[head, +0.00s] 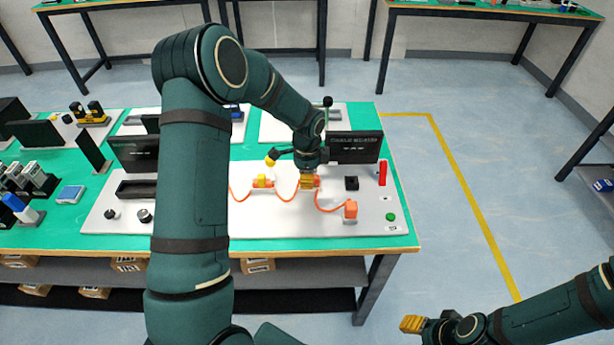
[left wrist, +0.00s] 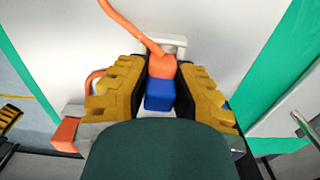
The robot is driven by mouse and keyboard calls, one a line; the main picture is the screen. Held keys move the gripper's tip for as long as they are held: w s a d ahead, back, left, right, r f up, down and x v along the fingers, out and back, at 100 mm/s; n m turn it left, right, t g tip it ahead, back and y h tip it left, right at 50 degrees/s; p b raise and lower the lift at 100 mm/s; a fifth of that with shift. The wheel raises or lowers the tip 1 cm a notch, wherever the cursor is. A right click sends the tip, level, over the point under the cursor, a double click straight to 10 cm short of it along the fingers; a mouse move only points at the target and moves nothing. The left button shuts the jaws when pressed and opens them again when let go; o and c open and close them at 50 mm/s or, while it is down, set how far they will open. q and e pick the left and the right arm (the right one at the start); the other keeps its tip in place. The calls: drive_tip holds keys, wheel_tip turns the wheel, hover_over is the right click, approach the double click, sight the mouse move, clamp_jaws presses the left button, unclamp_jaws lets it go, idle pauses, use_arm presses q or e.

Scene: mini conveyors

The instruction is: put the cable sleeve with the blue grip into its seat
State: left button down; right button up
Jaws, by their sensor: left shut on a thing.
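My left gripper (head: 309,182) is low over the grey-white panel (head: 250,225). In the left wrist view its yellow fingers stand on both sides of the cable sleeve, an orange piece (left wrist: 162,67) with a blue grip (left wrist: 160,97), and are shut on it. An orange cable (left wrist: 130,22) runs from the sleeve's far end. A pale bracket (left wrist: 172,42) shows just beyond the sleeve; I cannot tell whether it is the seat or whether they touch. In the head view the gripper hides the sleeve. My right gripper (head: 413,324) hangs off the table; its opening is unclear.
On the panel, the orange cable runs to an orange block (head: 350,211) at the right and past a yellow piece (head: 262,181) at the left. A dark display (head: 354,147), black block (head: 351,183), red upright piece (head: 382,173) and green button (head: 390,216) stand nearby.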

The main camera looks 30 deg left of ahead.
use_arm(q)
drive_tip(key=shift+f, duration=0.3)
drive_tip(key=c, duration=0.9)
unclamp_jaws()
drive_tip(key=shift+r, duration=0.1)
drive_tip(key=shift+o, duration=0.2)
wheel_tip(320, 180, up, 12)
